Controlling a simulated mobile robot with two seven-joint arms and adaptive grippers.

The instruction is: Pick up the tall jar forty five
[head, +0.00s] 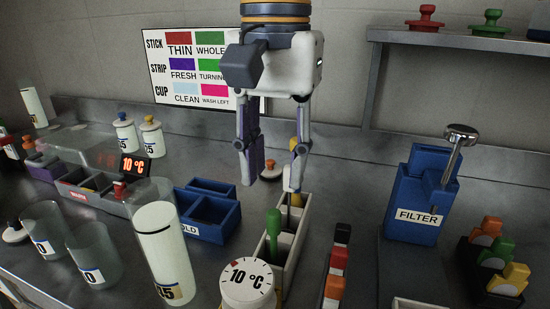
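A tall white-filled jar (168,250) stands upright on the counter at the front left; its low label shows a number ending in 5, the first digit unclear. Another tall pale jar (34,106) stands at the far left back, its label too small to read. My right gripper (270,178) points down over the counter, right of and behind the front jar. Its fingers are apart with no jar between them. My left gripper is out of view.
Two empty clear jars (93,255) stand left of the front jar. Blue bins (208,212) lie behind it. A round 10 °C dial (247,285) and a narrow tray (294,240) with a green-handled tool are to its right. A blue filter unit (417,200) stands farther right.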

